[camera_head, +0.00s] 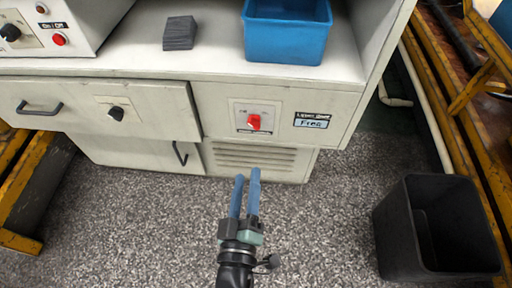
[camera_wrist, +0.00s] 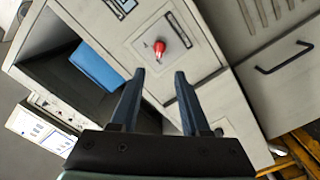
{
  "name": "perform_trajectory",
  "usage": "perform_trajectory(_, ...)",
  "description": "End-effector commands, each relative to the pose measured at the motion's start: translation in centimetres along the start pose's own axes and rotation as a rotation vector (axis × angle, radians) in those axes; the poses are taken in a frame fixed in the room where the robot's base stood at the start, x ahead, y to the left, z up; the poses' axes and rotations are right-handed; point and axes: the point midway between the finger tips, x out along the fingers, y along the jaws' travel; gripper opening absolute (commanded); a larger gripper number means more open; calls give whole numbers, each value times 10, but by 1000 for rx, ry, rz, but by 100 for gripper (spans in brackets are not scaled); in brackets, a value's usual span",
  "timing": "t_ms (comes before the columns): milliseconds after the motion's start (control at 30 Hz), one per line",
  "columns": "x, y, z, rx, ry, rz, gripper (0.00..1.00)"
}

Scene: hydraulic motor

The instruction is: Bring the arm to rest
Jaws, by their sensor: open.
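My gripper (camera_head: 246,176) has two blue fingers, parted with nothing between them. In the head view it is in front of the light grey cabinet (camera_head: 150,68), over the speckled floor, apart from what it faces as far as I can tell. In the wrist view the fingers of my gripper (camera_wrist: 158,74) point toward the cabinet front. A red switch (camera_head: 254,122) on a pale plate is on the cabinet's right panel; it also shows in the wrist view (camera_wrist: 159,46), beyond the fingertips.
A blue bin (camera_head: 287,40) and a dark grey block (camera_head: 180,33) sit on the cabinet top. A black open bin (camera_head: 392,232) stands on the floor at right. Yellow frames (camera_head: 462,150) flank both sides. The floor around my gripper is clear.

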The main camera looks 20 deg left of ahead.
Motion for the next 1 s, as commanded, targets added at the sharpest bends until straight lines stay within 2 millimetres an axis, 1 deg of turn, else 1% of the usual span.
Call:
perform_trajectory(200,0,0,0,0,0,0,46)
perform_trajectory(233,2,3,-1,1,1,5,46)
perform_trajectory(267,4,7,-2,4,3,13,46)
perform_trajectory(367,20,37,-12,27,14,69,46)
perform_trajectory(467,44,91,-30,79,36,164,46)
perform_trajectory(500,54,119,-41,106,51,209,46)
perform_trajectory(533,60,140,-49,129,63,243,46)
perform_trajectory(567,66,161,-59,154,78,276,46)
perform_trajectory(600,71,189,-71,188,99,317,46)
perform_trajectory(667,76,230,-92,242,136,375,46)
perform_trajectory(700,76,258,-107,278,163,411,46)
perform_trajectory(767,75,297,-131,334,212,459,46)
perform_trajectory(800,71,323,-147,371,247,487,46)
perform_trajectory(867,62,359,-172,425,305,522,46)
perform_trajectory(900,55,380,-189,458,345,539,46)
perform_trajectory(1000,34,422,-226,526,437,567,46)
